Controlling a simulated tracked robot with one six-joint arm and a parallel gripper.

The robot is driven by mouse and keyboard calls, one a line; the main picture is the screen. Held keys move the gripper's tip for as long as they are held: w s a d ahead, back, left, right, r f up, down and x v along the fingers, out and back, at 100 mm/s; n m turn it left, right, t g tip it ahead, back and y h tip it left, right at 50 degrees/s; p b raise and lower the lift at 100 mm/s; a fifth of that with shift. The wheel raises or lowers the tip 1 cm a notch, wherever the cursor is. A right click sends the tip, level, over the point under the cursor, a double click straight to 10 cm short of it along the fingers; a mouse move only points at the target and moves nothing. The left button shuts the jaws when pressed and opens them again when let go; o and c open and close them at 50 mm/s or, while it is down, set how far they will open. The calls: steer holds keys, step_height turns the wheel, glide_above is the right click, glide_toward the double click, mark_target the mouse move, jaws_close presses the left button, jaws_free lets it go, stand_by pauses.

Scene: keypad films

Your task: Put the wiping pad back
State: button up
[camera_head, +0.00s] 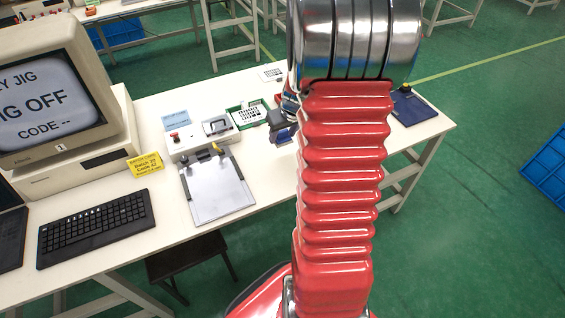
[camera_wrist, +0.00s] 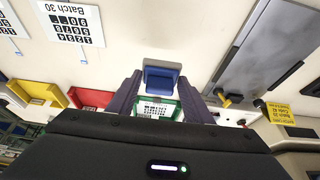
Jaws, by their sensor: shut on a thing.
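The wiping pad, a small blue block (camera_wrist: 162,78), sits between the two dark fingertips of my gripper (camera_wrist: 160,84) in the wrist view. My gripper is shut on it. In the head view the pad (camera_head: 284,137) shows as a small blue patch beside the dark gripper (camera_head: 279,122), left of my red arm and over the white table. The arm hides part of the gripper there. I cannot tell whether the pad touches the table. A dark blue mat (camera_head: 417,113) with a small black object on it lies at the table's right end.
A green tray with a keypad film (camera_head: 250,114) and a white jig box (camera_head: 200,136) stand left of my gripper. The wrist view shows red (camera_wrist: 91,98) and yellow (camera_wrist: 38,92) bins.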

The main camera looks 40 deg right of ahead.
mark_target(285, 144)
steer(key=shift+s+d, duration=0.15)
steer(key=shift+d, duration=0.05)
steer(key=shift+f, duration=0.1)
steer(key=shift+f, duration=2.8)
steer(key=shift+f, duration=2.1)
steer(key=shift+f, duration=0.1)
steer(key=o, duration=1.1)
